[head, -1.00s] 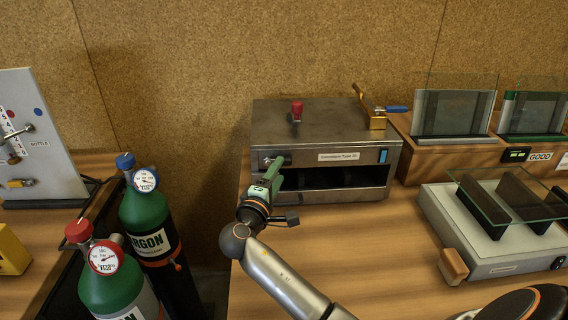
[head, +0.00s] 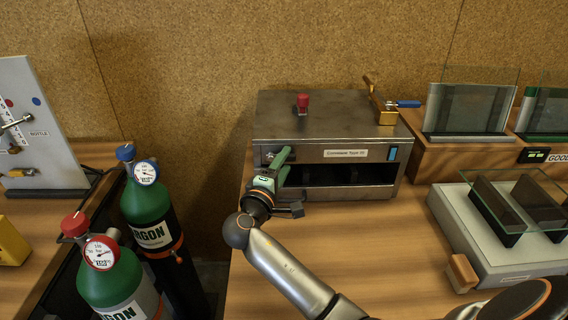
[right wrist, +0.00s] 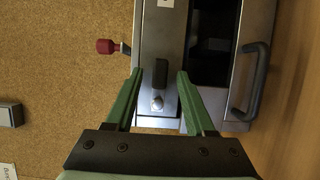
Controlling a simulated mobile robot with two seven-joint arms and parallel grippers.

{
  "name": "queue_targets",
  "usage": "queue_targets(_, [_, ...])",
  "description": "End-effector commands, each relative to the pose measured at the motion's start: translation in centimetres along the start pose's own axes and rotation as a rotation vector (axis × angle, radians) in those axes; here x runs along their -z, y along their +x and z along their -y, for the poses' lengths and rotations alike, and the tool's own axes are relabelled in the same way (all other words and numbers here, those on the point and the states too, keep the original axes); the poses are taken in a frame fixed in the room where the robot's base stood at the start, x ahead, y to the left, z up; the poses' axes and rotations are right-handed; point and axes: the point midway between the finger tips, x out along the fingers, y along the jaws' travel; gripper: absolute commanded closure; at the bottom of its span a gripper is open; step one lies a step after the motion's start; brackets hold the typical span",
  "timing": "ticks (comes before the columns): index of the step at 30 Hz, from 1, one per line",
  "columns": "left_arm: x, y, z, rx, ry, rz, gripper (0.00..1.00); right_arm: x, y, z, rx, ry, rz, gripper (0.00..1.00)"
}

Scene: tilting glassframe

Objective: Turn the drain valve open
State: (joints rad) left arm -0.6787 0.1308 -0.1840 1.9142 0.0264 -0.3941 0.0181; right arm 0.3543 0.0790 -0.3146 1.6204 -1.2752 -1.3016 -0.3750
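A dark lever with a silver bolt end (right wrist: 159,84) sits on the left front face of the grey metal box (head: 330,125). It may be the drain valve; I see no label on it. My right gripper (head: 281,165) is at that front left corner and hides most of the lever in the head view. In the right wrist view, the right gripper (right wrist: 159,78) is open. Its two green fingers stand on either side of the lever, with gaps showing. My left gripper is not in view.
A red knob (head: 303,103) and a brass valve with a blue handle (head: 408,104) are on top of the box. Argon bottles (head: 147,210) stand left of the table. A grey device with glass (head: 485,250) stands at right.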

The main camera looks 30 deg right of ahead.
Motion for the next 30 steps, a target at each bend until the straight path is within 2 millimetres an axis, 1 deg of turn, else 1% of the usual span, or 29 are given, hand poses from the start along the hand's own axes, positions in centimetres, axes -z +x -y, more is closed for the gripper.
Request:
queue_targets(1, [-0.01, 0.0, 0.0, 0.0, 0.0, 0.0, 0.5, 0.0, 0.0, 0.01, 0.0, 0.0, 0.0, 0.52])
queue_targets(2, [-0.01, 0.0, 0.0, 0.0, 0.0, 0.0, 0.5, 0.0, 0.0, 0.02, 0.0, 0.0, 0.0, 0.55])
queue_targets(14, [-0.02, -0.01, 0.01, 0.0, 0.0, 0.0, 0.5, -0.01, 0.02, 0.02, 0.0, 0.0, 0.0, 1.0])
queue_targets(30, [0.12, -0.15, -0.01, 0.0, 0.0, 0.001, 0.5, -0.03, 0.04, -0.12, -0.011, -0.027, 0.001, 1.0])
